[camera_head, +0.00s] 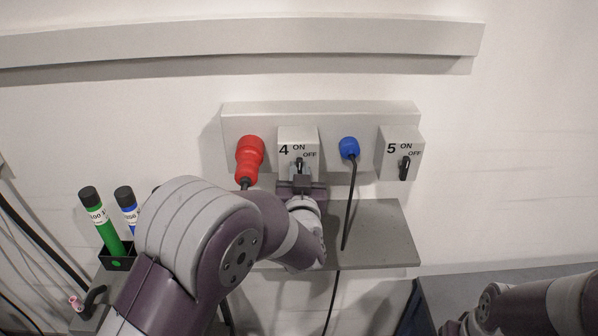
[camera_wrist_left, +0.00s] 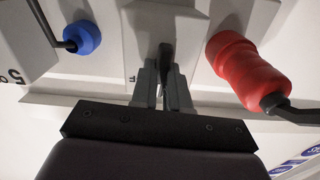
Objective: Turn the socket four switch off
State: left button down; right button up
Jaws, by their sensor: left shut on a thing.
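The socket four switch box (camera_head: 297,138) is a pale box on the wall panel, marked 4, ON and OFF. Its black switch handle (camera_head: 299,164) shows just above my left gripper (camera_head: 300,178). In the left wrist view, the black handle (camera_wrist_left: 166,58) stands between the two grey fingers of my left gripper (camera_wrist_left: 165,82), which are shut on it. The handle's lower part is hidden by the gripper in the head view, so its exact setting is hard to read. My right arm shows at the lower right, but its gripper is not visible.
A red plug (camera_head: 249,158) is close on the left of socket four, and a blue plug (camera_head: 349,148) with a black cable on the right. The socket five switch box (camera_head: 400,150) is further right. A grey shelf (camera_head: 385,245) lies below. Markers (camera_head: 103,222) stand at left.

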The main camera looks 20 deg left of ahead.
pick_arm(q)
jog(key=m+p, duration=0.1)
jog(key=m, duration=0.3)
jog(key=shift+d+r, duration=0.1)
jog(key=shift+r, duration=0.05)
jog(key=shift+d+f+m+p, duration=0.15)
jog(key=shift+m+p, duration=0.95)
jog(key=shift+m, duration=2.2)
jog(key=shift+f+m+p, duration=0.2)
jog(key=shift+m+p, duration=0.85)
jog(key=shift+m, duration=2.25)
jog(key=shift+f, duration=0.1)
jog(key=c, duration=1.2)
grip_release()
jog(key=shift+c, duration=0.2)
jog(key=shift+o, duration=0.6)
jog(key=shift+d, duration=0.15)
jog(key=shift+s, duration=0.1)
